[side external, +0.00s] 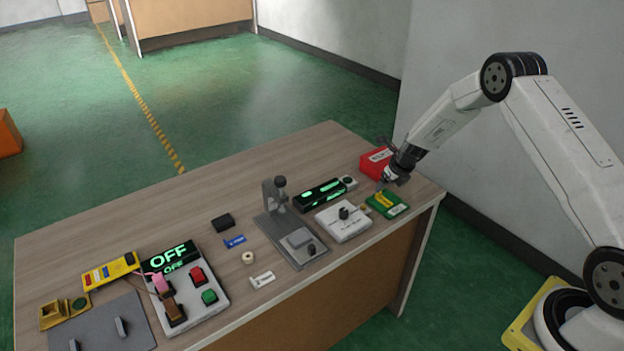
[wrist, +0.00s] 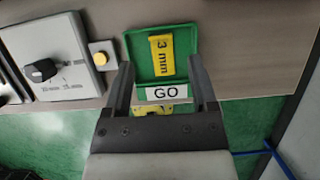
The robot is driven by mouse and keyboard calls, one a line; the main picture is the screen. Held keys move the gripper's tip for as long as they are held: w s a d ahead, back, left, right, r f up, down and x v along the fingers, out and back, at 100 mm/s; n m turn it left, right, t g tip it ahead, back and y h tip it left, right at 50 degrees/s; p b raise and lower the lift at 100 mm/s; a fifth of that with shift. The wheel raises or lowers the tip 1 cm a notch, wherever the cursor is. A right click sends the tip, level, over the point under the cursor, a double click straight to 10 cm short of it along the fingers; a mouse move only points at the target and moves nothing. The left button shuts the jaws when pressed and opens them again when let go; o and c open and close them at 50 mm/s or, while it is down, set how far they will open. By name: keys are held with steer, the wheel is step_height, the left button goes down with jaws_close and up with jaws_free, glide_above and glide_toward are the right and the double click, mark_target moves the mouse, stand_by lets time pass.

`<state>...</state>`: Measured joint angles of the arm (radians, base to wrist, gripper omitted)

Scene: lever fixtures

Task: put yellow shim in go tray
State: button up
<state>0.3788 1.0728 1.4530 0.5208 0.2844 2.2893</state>
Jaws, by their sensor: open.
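The yellow shim (wrist: 161,57), marked "3 mm", lies flat inside the green go tray (wrist: 134,49), within its rim. In the side view the yellow shim (side external: 384,199) also shows in the green go tray (side external: 399,212) near the table's right end. The tray's front label reads GO. My gripper (wrist: 160,72) is open, with a finger towards each side of the tray and nothing held between them. In the side view my gripper (side external: 393,178) is above and behind the tray, apart from the shim.
A red tray (side external: 374,163) stands behind the go tray, close to my gripper. A white dial box (side external: 343,221) is to its left, with a black display (side external: 319,194) behind. A grey press fixture (side external: 292,234) stands further left. The table edge is close on the right.

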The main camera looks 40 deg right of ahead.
steer(key=v, duration=0.7)
steer(key=shift+r, duration=0.15)
steer(key=shift+s, duration=0.15)
stand_by(0.4)
steer(key=s+a+r+n+g, duration=0.1)
steer(key=s+a+r+n, duration=0.4)
steer(key=n, duration=0.4)
steer(key=s+a+r+n, duration=0.3)
steer(key=s+a+n, duration=0.1)
steer(key=a+n, duration=0.4)
steer(key=s+a+r+n, duration=0.1)
steer(key=s+a+n, duration=0.2)
steer(key=s+n, duration=0.4)
steer(key=s+a+r+n, duration=0.1)
steer(key=s+a+n, duration=0.2)
steer(key=s+n, duration=0.4)
steer(key=n, duration=0.5)
steer(key=shift+s+r+g, duration=0.25)
steer(key=shift+r+g, duration=0.05)
steer(key=shift+g, duration=0.1)
